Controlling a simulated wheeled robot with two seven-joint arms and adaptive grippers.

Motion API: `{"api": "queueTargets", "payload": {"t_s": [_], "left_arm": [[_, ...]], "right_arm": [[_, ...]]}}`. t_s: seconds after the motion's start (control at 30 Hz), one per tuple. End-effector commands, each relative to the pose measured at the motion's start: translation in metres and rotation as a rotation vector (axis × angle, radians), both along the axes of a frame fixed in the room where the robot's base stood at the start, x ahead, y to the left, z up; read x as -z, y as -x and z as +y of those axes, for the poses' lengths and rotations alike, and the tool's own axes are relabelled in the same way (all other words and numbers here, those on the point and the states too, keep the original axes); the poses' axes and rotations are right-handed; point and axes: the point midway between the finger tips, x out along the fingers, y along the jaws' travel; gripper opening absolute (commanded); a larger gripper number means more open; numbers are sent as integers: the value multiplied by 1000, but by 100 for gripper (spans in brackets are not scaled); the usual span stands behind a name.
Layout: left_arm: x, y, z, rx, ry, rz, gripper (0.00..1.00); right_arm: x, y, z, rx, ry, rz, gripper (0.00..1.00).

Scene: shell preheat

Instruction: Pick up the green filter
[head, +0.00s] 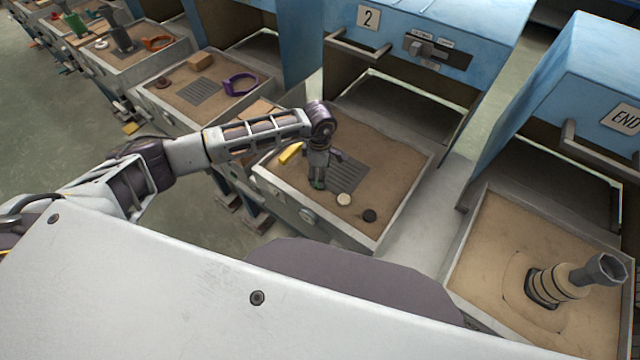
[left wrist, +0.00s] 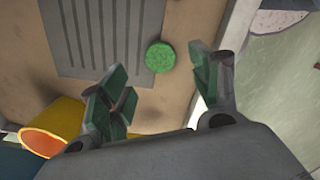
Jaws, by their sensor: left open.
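The green filter (left wrist: 159,57) is a small round green disc lying in the sandy tray of station 2, beside a grey slotted grate (left wrist: 103,35) in the left wrist view. My left gripper (left wrist: 163,76) is open, with its green-padded fingers to either side of and short of the disc, and nothing between them. In the head view my left gripper (head: 318,181) points down into the tray near the grate. A bit of green shows at its tips there; I cannot tell whether it is the filter or the pads. My right gripper is not in view.
A yellow tube (left wrist: 52,132) lies close to the left finger; a cream disc (head: 343,199) and a black disc (head: 369,215) lie in the tray's front part. The blue station housing (head: 430,40) stands behind. The END tray (head: 490,240) holds an upright fitting (head: 560,281).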

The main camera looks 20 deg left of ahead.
Motion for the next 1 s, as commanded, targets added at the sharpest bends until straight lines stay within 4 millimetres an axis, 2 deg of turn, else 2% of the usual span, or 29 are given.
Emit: {"api": "queueTargets", "payload": {"t_s": [0.13,0.33,0.53,0.7,0.83,1.0], "left_arm": [[0,0,0,0,0,0,63],[5,1,1,0,-1,2,63],[25,1,3,-2,-2,3,63],[43,1,3,-1,-1,2,63],[51,1,3,-1,0,1,63],[52,1,3,0,0,0,63]], "right_arm": [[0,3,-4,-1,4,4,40],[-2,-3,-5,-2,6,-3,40],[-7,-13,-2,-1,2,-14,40],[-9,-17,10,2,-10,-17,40],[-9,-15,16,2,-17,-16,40],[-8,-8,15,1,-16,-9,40]]}}
